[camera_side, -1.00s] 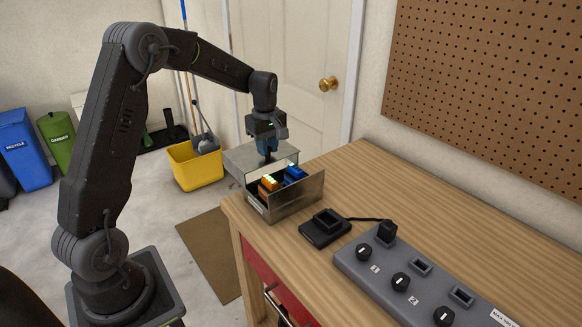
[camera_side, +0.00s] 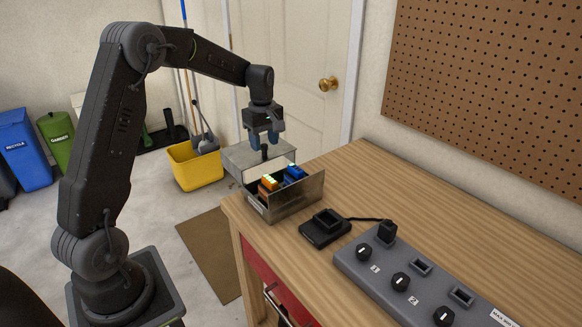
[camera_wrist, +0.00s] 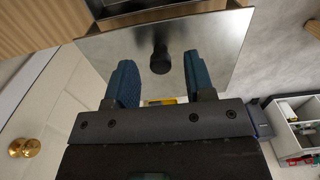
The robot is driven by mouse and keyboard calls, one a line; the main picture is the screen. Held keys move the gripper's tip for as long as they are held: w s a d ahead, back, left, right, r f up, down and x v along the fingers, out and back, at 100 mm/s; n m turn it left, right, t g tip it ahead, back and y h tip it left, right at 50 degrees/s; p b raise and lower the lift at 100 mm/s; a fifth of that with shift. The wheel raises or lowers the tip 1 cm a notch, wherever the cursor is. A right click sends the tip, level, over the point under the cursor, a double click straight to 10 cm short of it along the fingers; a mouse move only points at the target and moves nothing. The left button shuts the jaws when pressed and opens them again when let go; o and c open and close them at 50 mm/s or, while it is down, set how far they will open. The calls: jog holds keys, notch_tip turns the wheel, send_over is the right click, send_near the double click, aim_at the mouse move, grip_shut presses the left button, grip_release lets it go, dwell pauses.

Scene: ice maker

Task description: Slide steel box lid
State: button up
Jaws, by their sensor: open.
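The steel box (camera_side: 296,201) stands at the table's back left corner. Its steel lid (camera_side: 243,157) is slid toward the back left, leaving the front part of the box open. Orange and blue blocks show inside. The lid has a black knob (camera_side: 264,152). In the wrist view the lid (camera_wrist: 207,38) fills the top middle, with the knob (camera_wrist: 160,55) beyond and between the fingertips. My gripper (camera_side: 264,142) is open and empty just above the knob. It also shows in the wrist view (camera_wrist: 158,75), its blue fingers apart on either side.
A black charging dock (camera_side: 325,229) with a cable sits right of the box. A grey panel with knobs and sockets (camera_side: 415,283) lies at the front right. The table behind them is clear. A yellow bucket (camera_side: 196,166) stands on the floor at left.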

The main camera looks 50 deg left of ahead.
jog(key=shift+r, duration=2.85)
jog(key=shift+d+r, duration=0.15)
jog(key=shift+d, duration=0.05)
jog(key=s+d+r+m+t, duration=0.2)
jog(key=s+d+r+m, duration=0.25)
jog(key=s+d, duration=0.2)
jog(key=s+d+r+m+t, duration=0.1)
jog(key=s+d+r+m, duration=0.2)
jog(key=s+d+m, duration=0.35)
jog(key=s+d+f+m+t, duration=0.2)
jog(key=s+d+m, duration=0.5)
jog(key=s+d, duration=0.2)
jog(key=shift+s+f+t, duration=0.3)
jog(key=shift+s+f, duration=0.05)
jog(key=shift+s, duration=0.75)
